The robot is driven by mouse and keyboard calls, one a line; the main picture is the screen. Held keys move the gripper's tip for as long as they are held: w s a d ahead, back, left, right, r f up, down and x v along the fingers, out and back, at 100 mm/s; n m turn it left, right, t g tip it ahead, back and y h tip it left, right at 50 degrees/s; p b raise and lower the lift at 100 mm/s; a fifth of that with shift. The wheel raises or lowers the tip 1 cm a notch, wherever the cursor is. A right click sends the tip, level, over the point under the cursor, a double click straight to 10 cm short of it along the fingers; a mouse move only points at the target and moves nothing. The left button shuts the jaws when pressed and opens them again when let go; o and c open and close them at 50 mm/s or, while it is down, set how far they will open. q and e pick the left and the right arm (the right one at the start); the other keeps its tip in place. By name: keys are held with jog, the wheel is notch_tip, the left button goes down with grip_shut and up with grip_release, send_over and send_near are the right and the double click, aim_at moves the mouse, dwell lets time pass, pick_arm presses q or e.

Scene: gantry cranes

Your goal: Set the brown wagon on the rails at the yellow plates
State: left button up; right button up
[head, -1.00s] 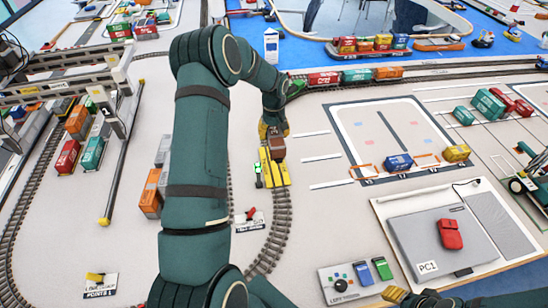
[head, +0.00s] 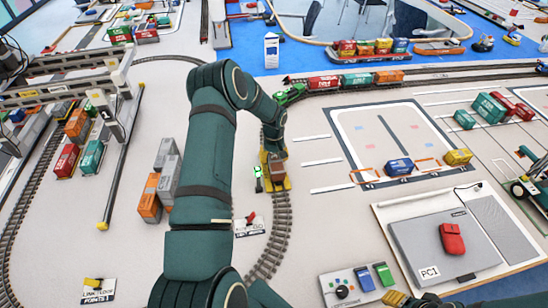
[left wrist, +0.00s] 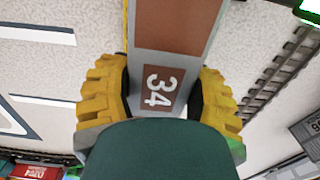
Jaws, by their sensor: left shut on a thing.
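The brown wagon (head: 277,168) is at the yellow plates (head: 287,184) by the curved rails (head: 271,235) in the middle of the head view. My left gripper (head: 274,152) is shut on it from above. In the left wrist view, the wagon (left wrist: 158,85) with a white "34" lies between the yellow fingers. The wagon and my gripper hide part of the plates and track. I cannot tell whether its wheels touch the rails. My right gripper (head: 396,298) shows only in part at the bottom edge, and its jaw opening is unclear.
A green locomotive (head: 291,94) with several container wagons stands on the track behind. A small signal (head: 258,176) with a green light is close left of the plates. Grey and orange containers (head: 160,185) stand further left. A panel with a PC1 pad (head: 440,248) lies at the right.

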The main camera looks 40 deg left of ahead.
pick_arm(q)
jog(key=shift+r, duration=0.15)
jog(key=o, duration=1.4)
jog(key=shift+f, duration=0.2)
jog(key=shift+c, duration=0.2)
jog(key=shift+r, duration=0.1)
